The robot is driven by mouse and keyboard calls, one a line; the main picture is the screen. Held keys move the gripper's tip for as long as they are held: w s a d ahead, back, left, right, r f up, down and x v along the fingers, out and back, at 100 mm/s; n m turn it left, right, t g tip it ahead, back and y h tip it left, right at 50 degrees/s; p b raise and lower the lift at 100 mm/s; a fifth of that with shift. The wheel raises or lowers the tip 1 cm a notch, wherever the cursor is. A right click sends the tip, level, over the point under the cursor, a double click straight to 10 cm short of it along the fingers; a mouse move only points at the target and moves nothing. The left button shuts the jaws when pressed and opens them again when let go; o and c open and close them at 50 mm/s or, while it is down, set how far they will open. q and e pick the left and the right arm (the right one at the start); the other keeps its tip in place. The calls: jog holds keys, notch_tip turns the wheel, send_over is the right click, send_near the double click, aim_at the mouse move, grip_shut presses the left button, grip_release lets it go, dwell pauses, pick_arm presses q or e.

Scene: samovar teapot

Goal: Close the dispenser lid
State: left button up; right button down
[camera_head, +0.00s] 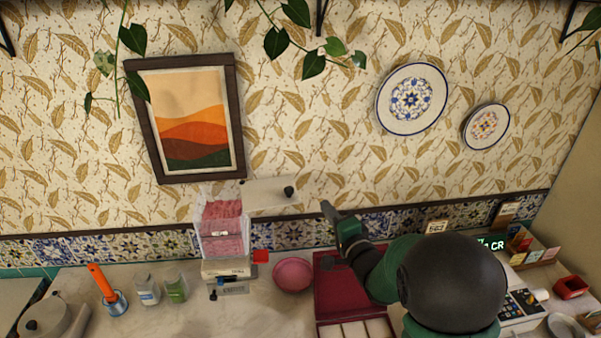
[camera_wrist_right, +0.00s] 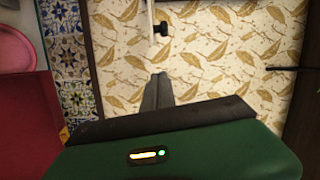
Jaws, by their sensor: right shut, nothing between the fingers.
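The dispenser (camera_head: 222,238) is a clear box with pink contents on a pale base, standing on the counter against the tiled wall. Its pale lid (camera_head: 262,197) is open and sticks out to the right at the top, with a black knob (camera_head: 289,191) near its right end. My right gripper (camera_head: 327,206) is shut and empty, a little right of the knob and apart from it. In the right wrist view the shut fingertips (camera_wrist_right: 158,78) point towards the wall, below the knob (camera_wrist_right: 162,28) and the thin edge of the lid (camera_wrist_right: 149,22). My left gripper is not in view.
A pink bowl (camera_head: 293,274) sits right of the dispenser, beside a dark red box (camera_head: 342,290) under my right arm. A framed picture (camera_head: 142,118) hangs above.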

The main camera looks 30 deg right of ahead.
jog(key=w+a+r+p, duration=0.1)
jog(key=w+a+p, duration=0.2)
jog(key=w, duration=0.6)
jog(key=shift+r+t+p, duration=0.15)
jog(key=shift+t+p, duration=0.15)
jog(key=shift+p, duration=0.85)
jog(key=shift+a, duration=0.15)
